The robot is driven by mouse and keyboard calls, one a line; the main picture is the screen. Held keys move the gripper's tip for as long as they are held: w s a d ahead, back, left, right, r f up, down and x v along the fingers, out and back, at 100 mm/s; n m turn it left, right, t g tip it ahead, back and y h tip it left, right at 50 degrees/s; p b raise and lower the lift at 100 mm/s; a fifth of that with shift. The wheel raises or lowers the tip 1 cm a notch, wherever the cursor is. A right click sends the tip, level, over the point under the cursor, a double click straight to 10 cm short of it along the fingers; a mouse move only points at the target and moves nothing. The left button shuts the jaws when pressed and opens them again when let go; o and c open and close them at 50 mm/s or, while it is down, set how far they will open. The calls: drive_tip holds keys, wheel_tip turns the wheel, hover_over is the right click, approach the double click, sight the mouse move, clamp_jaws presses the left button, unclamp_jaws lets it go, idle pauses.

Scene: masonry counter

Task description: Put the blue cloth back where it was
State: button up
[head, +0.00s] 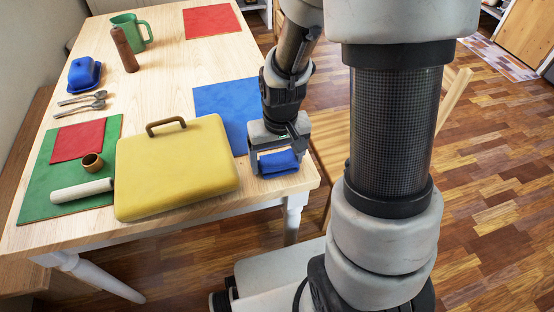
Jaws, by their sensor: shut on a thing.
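The blue cloth (279,164) is a small folded piece near the table's front right corner. My gripper (278,158) is shut on it, reaching down from above with a finger on either side. I cannot tell whether the cloth touches the table top or hangs just above it. A larger flat blue mat (222,108) lies behind and to the left of the gripper. My arm covers part of the mat's right side.
A yellow case (175,168) with a brown handle lies left of the gripper. A green mat (37,192) holds a red cloth (79,141), a small brown cup (92,164) and a white roller (82,191). A blue butter dish (84,75), spoons (82,104), brown mill (124,49), green jug (134,30) and red mat (211,21) stand farther back.

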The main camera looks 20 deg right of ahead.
drive_tip(key=shift+f, duration=0.1)
drive_tip(key=o, duration=1)
